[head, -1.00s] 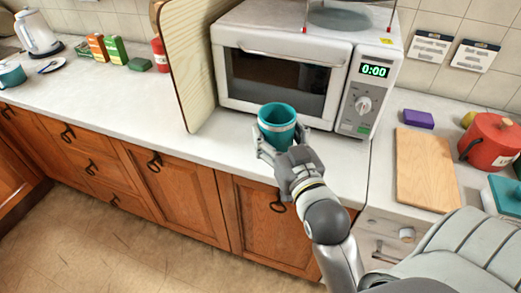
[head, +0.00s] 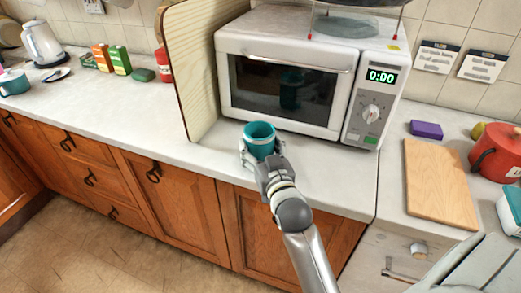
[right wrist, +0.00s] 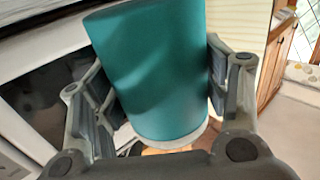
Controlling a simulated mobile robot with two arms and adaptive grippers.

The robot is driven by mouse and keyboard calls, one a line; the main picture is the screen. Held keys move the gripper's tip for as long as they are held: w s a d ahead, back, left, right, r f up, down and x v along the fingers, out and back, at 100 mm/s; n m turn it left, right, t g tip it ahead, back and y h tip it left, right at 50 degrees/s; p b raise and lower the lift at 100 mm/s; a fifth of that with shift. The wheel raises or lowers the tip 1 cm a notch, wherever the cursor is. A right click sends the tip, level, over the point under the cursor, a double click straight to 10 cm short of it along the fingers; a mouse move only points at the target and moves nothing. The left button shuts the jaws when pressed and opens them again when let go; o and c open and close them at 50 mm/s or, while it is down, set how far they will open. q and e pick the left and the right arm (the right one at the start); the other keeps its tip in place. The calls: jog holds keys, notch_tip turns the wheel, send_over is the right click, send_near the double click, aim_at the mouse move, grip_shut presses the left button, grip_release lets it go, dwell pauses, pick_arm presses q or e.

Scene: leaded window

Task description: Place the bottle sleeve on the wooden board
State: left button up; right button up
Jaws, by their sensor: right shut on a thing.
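The bottle sleeve (head: 259,137) is a teal open-topped cylinder, held upright at the counter's front edge before the microwave. My right gripper (head: 262,151) is shut on it, with a finger on either side. In the right wrist view the sleeve (right wrist: 152,68) fills the space between the two fingers (right wrist: 160,88). I cannot tell whether its base touches the counter. The wooden board (head: 439,184) lies flat and bare on the right-hand worktop, well to the right of the sleeve. My left gripper is not in view.
The microwave (head: 285,95) stands behind the sleeve, with a wooden panel (head: 196,75) at its left. A purple block (head: 426,130) lies behind the board. A red pot (head: 497,155) and a teal-lidded container (head: 511,208) stand right of it. The left counter's front is clear.

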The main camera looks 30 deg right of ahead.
jog(key=shift+s+f, duration=0.1)
jog(key=shift+f, duration=0.45)
jog(key=shift+f, duration=0.1)
jog(key=o, duration=0.6)
jog(key=shift+f, duration=0.1)
jog(key=shift+c, duration=0.2)
jog(key=o, duration=0.5)
jog(key=shift+c, duration=0.2)
